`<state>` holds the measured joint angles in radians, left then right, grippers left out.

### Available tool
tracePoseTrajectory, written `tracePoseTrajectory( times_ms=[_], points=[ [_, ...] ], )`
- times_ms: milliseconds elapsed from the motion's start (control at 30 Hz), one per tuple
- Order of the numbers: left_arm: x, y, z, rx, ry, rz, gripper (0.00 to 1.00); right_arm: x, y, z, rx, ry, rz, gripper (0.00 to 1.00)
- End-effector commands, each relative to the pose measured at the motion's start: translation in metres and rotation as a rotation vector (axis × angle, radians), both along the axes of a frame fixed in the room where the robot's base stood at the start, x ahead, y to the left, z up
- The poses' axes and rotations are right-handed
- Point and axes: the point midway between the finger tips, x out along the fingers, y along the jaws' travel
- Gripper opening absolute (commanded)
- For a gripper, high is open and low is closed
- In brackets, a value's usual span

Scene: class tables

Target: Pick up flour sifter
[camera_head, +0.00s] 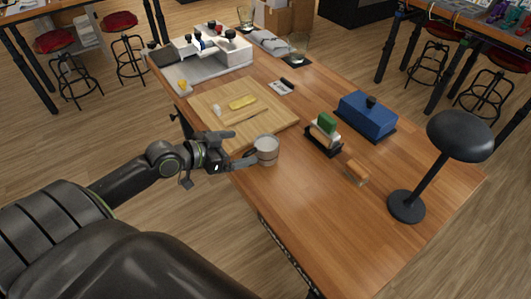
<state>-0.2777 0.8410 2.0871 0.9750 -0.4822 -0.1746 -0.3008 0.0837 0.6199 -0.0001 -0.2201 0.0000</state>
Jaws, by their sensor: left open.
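The flour sifter appears to be the small light-grey metal cup (265,151), standing upright on the wooden table near its left edge, in front of the cutting board. My left gripper (251,151) reaches in from the left at the cup's side. Its jaws are open and its fingertips are right beside the cup's left side. I cannot tell whether they touch it or partly surround it. My right gripper is out of view.
A cutting board (275,123) with small items lies behind the cup. A sponge-and-brush holder (323,142), a blue box (366,118) and a black lamp-like stand (406,207) are to the right. The table's front part (310,215) is clear.

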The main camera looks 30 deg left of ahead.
Motion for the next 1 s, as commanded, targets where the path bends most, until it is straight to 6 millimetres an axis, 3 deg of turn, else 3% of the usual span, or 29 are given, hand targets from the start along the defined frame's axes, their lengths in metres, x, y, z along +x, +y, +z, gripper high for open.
tracePoseTrajectory(
  times_ms=[200,467,800,1000],
  points=[
    [0.022,-0.009,-0.008,-0.004,-0.002,0.001,0.92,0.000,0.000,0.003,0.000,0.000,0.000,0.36],
    [0.032,-0.012,-0.015,-0.004,0.001,0.001,0.92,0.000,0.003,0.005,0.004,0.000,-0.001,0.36],
    [0.066,-0.021,-0.036,-0.005,0.000,0.001,0.92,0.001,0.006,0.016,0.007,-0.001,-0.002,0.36],
    [0.071,-0.024,-0.040,-0.001,0.000,-0.001,0.92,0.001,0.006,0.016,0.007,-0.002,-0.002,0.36]
  ],
)
